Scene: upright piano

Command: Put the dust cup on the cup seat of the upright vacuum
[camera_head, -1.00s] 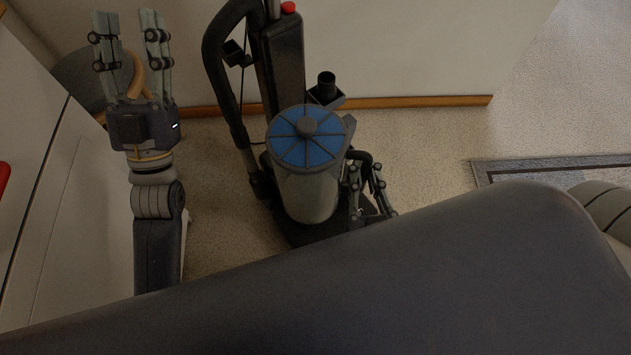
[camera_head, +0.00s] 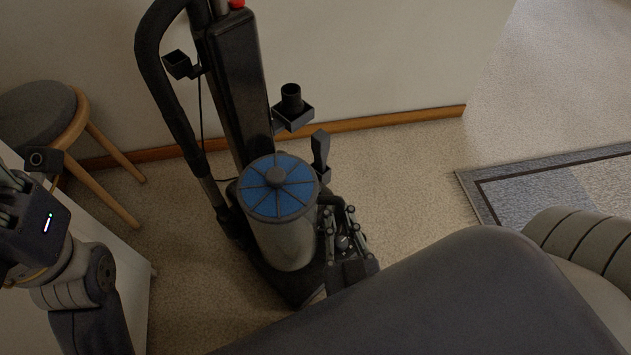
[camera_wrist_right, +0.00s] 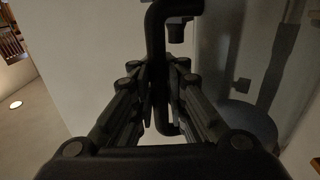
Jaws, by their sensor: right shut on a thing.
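The dust cup (camera_head: 285,240) is a grey cylinder with a blue segmented lid and a dark side handle (camera_wrist_right: 160,60). It stands roughly upright in front of the black body of the upright vacuum (camera_head: 238,85), over its dark base. My right gripper (camera_head: 341,222) is shut on the handle, on the cup's right side; the wrist view shows the handle between the fingers. The cup seat is hidden beneath the cup, and I cannot tell whether the cup touches it. My left gripper (camera_head: 12,195) is at the left edge, its fingers mostly cut off.
The vacuum's hose (camera_head: 165,95) runs down its left side. A holder with a black nozzle (camera_head: 292,100) sticks out at right. A round stool (camera_head: 40,110) stands at left by the wall. A rug (camera_head: 540,190) lies at right, with clear carpet between it and the vacuum.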

